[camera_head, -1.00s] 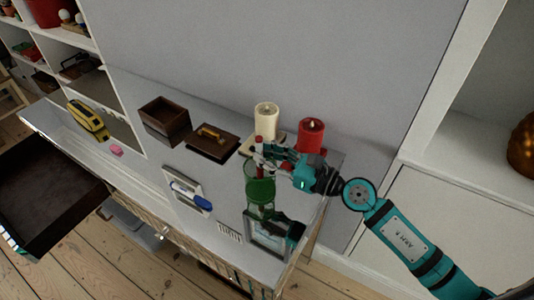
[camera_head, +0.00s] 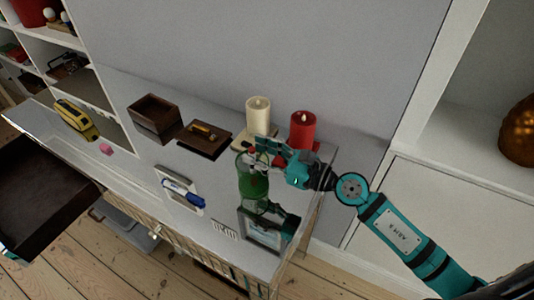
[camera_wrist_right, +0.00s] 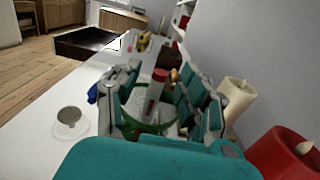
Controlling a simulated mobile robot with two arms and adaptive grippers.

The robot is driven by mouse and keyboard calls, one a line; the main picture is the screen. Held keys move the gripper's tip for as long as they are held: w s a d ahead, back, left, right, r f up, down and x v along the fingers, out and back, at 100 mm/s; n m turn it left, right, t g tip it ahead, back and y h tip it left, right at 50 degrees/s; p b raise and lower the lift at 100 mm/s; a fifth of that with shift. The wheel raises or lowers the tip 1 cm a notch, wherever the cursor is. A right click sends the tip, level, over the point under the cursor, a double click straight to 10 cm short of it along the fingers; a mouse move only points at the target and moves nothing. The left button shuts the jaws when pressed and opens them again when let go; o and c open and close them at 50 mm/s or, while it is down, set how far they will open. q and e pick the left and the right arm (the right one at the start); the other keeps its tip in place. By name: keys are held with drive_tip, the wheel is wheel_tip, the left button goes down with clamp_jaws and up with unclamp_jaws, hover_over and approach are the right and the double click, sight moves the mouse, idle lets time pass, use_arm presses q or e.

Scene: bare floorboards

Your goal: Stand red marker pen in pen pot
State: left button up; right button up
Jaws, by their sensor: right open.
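The green see-through pen pot (camera_head: 243,168) stands on the white glossy cabinet top, in front of the candles. The red marker pen (camera_wrist_right: 154,98) stands in the pot, slightly tilted, its red-capped end up above the rim in the right wrist view. The green pot (camera_wrist_right: 130,105) surrounds its lower part there. My right gripper (camera_head: 262,151) is open at the pot's mouth, with its teal fingers on either side of the marker in the wrist view. In the head view the gripper mostly hides the marker. My left gripper is not in view.
A cream candle (camera_head: 258,112) and a red candle (camera_head: 303,130) stand close behind the gripper. An open drawer (camera_head: 45,200) juts out.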

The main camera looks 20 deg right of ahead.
drive_tip(key=v, duration=1.2)
drive_tip(key=shift+r, duration=0.1)
idle(0.4)
